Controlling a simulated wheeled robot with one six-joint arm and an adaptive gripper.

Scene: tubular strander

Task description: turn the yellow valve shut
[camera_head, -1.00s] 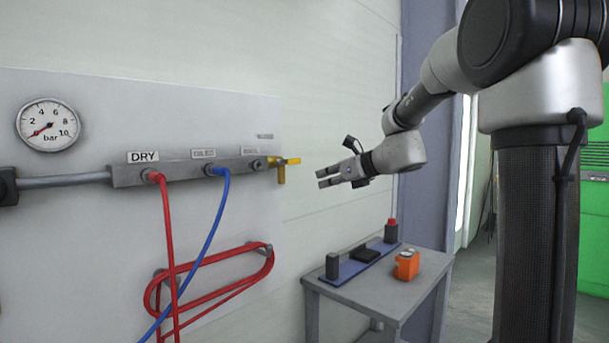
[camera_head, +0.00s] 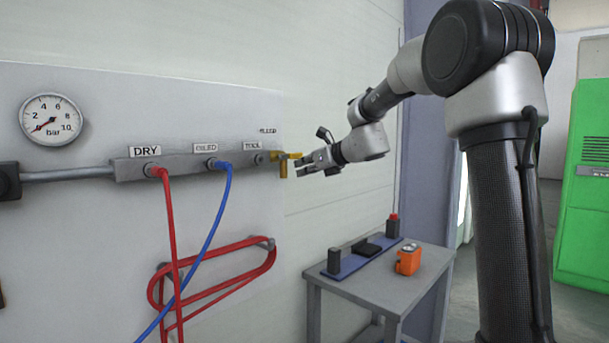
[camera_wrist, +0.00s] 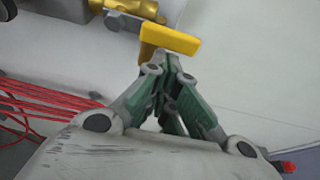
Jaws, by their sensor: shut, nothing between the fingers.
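The yellow valve (camera_head: 281,167) is at the right end of the grey manifold bar on the wall panel. In the wrist view its flat yellow lever (camera_wrist: 172,38) lies just beyond my fingertips, with the brass body (camera_wrist: 133,6) above it. My gripper (camera_head: 300,170) is right beside the valve in the head view, coming from the right. In the wrist view its fingers (camera_wrist: 163,62) are shut and empty, their tips close under the lever. I cannot tell whether they touch it.
A pressure gauge (camera_head: 51,119) and manifold (camera_head: 183,164) with a red hose (camera_head: 170,215) and blue hose (camera_head: 218,215) are left of the valve. A grey table (camera_head: 380,293) with an orange device (camera_head: 408,260) stands below my arm.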

